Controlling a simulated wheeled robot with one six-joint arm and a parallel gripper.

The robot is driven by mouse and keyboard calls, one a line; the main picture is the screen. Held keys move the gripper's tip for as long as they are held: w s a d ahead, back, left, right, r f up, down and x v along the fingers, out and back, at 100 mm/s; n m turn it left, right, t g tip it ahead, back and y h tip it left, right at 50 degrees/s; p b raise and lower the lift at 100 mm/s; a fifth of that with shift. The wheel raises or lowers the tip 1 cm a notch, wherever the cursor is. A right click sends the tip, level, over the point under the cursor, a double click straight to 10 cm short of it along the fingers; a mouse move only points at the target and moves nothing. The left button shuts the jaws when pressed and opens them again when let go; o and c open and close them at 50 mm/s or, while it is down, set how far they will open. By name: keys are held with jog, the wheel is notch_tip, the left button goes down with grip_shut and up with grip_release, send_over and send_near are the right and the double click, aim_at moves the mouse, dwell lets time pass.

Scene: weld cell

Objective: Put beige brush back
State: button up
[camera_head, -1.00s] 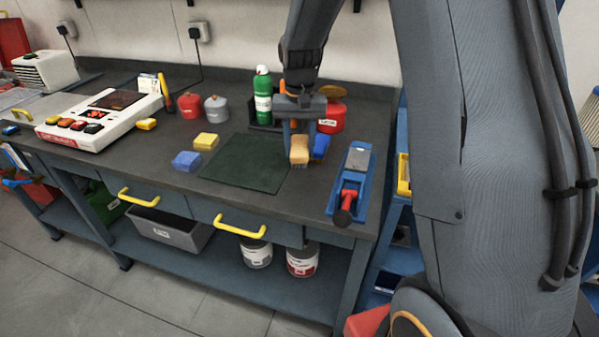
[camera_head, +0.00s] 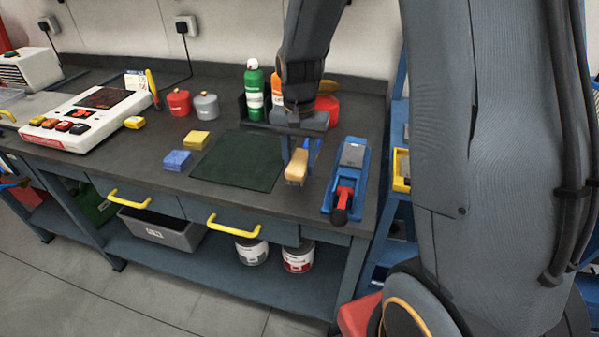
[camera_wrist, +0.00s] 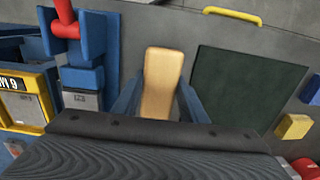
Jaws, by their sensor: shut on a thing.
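The beige brush (camera_head: 297,163) is held between the blue fingers of my gripper (camera_head: 299,155), to the right of the dark green mat (camera_head: 238,160). In the wrist view the beige brush (camera_wrist: 162,84) stands between the two fingers (camera_wrist: 160,104), and the mat (camera_wrist: 247,85) is beside it to the right. My gripper is shut on the brush. Whether the brush touches the bench top is hard to tell.
A blue tool with a red handle (camera_head: 345,185) lies close to the right. Green (camera_head: 254,90) and orange bottles stand behind my gripper. Yellow (camera_head: 196,139) and blue sponges (camera_head: 177,160) lie left of the mat. A red can (camera_head: 327,108) is at the back.

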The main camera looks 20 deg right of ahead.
aim_at(299, 161)
jog(key=shift+f+p, duration=0.35)
jog(key=shift+f, duration=1.5)
jog(key=shift+f, duration=0.1)
jog(key=o, duration=1)
notch_tip(299, 161, up, 12)
jog(key=b, duration=0.2)
jog(key=shift+b, duration=0.4)
